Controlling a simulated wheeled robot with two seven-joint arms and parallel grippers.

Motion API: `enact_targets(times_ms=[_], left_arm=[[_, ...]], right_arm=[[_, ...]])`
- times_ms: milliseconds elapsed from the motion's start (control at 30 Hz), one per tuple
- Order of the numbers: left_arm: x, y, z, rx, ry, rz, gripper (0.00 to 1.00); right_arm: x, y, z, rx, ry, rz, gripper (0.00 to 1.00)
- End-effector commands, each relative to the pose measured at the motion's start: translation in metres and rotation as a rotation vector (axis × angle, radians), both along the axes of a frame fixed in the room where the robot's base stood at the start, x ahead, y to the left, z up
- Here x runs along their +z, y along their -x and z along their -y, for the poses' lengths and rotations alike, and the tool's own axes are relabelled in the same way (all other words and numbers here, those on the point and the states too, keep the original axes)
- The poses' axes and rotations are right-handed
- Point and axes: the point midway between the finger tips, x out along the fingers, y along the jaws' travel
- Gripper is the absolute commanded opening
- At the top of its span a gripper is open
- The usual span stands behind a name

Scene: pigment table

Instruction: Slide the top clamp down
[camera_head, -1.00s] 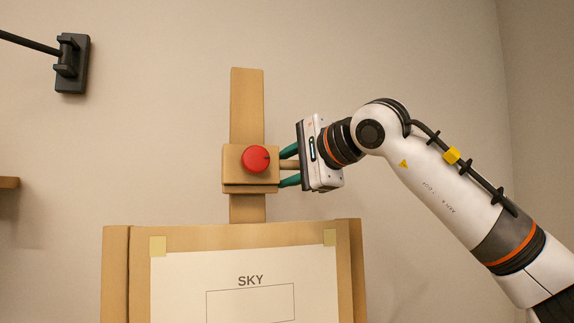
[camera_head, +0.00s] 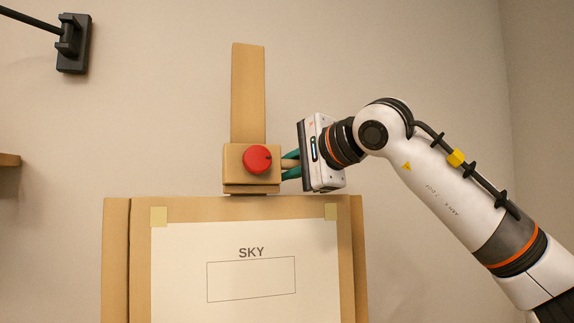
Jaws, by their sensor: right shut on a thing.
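The top clamp (camera_head: 233,165) is a wooden block with a red knob (camera_head: 257,159) on its front. It sits around the upright wooden mast (camera_head: 248,92) of the easel. Its lower lip is at the top edge of the board (camera_head: 190,206), touching or nearly so; I cannot tell which. My right gripper (camera_head: 286,165) comes from the right, its teal fingers shut on a short wooden peg (camera_head: 287,163) at the clamp's right side. The fingers partly hide the peg. My left gripper is not in view.
A paper sheet (camera_head: 200,238) marked SKY is taped to the board below. A black wall bracket (camera_head: 73,43) with a rod is at the upper left. A wooden shelf end (camera_head: 9,160) shows at the left edge. The wall around the mast is clear.

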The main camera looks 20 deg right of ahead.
Motion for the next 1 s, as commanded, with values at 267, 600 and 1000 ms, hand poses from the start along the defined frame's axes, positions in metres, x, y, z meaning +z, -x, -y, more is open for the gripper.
enact_targets(times_ms=[267, 600, 1000], left_arm=[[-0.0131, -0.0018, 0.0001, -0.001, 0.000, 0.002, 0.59], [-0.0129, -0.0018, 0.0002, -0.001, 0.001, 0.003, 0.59], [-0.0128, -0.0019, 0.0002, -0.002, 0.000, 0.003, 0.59]], right_arm=[[-0.0169, 0.0017, 0.0000, 0.001, 0.002, -0.002, 0.00], [-0.0167, 0.0014, 0.0001, 0.000, 0.001, -0.003, 0.38], [-0.0177, 0.0010, -0.0001, 0.000, 0.002, -0.005, 0.38]])
